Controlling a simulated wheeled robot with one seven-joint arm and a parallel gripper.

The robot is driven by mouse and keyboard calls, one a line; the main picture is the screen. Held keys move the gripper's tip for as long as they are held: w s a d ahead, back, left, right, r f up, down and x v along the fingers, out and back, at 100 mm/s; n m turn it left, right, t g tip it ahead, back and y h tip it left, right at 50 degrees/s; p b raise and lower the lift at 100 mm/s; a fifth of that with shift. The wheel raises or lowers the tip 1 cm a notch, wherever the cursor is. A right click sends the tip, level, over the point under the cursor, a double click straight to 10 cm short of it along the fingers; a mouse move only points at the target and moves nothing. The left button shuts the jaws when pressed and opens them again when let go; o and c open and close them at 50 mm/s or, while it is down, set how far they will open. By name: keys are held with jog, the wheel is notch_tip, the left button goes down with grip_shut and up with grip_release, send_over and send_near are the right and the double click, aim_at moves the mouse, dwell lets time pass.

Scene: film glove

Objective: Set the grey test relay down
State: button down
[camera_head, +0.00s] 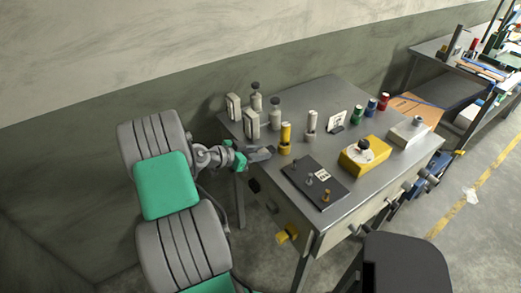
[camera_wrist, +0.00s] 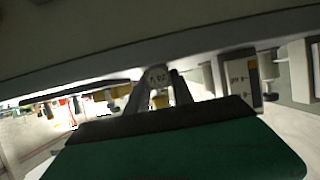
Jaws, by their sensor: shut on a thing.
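My gripper (camera_head: 258,154) is at the left edge of the grey metal table (camera_head: 330,88), low and close to the tabletop. In the wrist view my gripper (camera_wrist: 158,90) is shut on a small grey piece with dark marks on its rounded end, which I take to be the grey test relay (camera_wrist: 158,74). In the head view the held piece is too small to tell from the fingers. I cannot tell whether it touches the table.
Pale upright blocks (camera_head: 250,124) and grey bottles stand behind my gripper. A yellow cylinder (camera_head: 285,138) is close on its right. A black board (camera_head: 316,183) with small posts lies at the front. A yellow box (camera_head: 363,157) stands farther right. Bare tabletop shows around the middle.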

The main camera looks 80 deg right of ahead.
jog(key=shift+f+b, duration=0.2)
jog(key=shift+b, duration=0.15)
jog(key=c, duration=1.1)
grip_release()
jog(key=shift+r, duration=0.1)
